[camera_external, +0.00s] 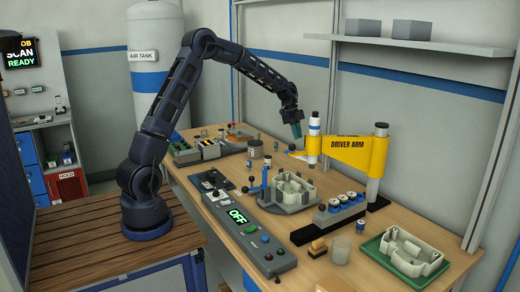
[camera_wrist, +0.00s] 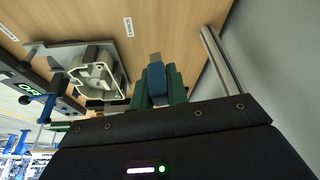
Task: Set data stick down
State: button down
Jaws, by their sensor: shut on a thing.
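My gripper (camera_external: 297,130) is above the back part of the wooden workbench, to the left of the yellow driver arm. Its green fingers (camera_wrist: 157,88) are shut on the data stick (camera_wrist: 156,75) in the wrist view. The stick is blue with a grey metal tip that points away from the wrist camera. Wood tabletop shows beyond the tip, and the stick is off the surface. In the external view the stick is too small to make out between the fingers.
The yellow driver arm (camera_external: 352,151) on its post stands right of my gripper. A pale housing (camera_external: 294,190) in a fixture and a grey control box reading OFF (camera_external: 240,216) lie nearer the front. Trays (camera_external: 185,152) and small jars crowd the left.

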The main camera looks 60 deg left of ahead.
jog(key=s+d+f+n+t+y, duration=0.25)
jog(key=d+f+n, duration=0.25)
jog(key=n, duration=0.4)
jog(key=w+d+r+n+t, duration=0.1)
jog(key=w+d+r+n, duration=0.25)
jog(key=d+r, duration=1.45)
jog(key=s+d+r+m, duration=0.1)
jog(key=d+r+m, duration=0.15)
jog(key=d, duration=0.85)
jog(key=s+d+r+m, duration=0.1)
jog(key=s+d+r, duration=0.15)
jog(key=d, duration=0.75)
jog(key=m+g+h, duration=0.2)
jog(key=m+g, duration=0.5)
jog(key=m, duration=1.3)
send_over(359, 281)
jog(key=w+a, duration=0.1)
notch_tip(359, 281, down, 15)
jog(key=shift+m+g+y, duration=0.25)
jog(key=shift+m, duration=0.05)
notch_tip(359, 281, down, 20)
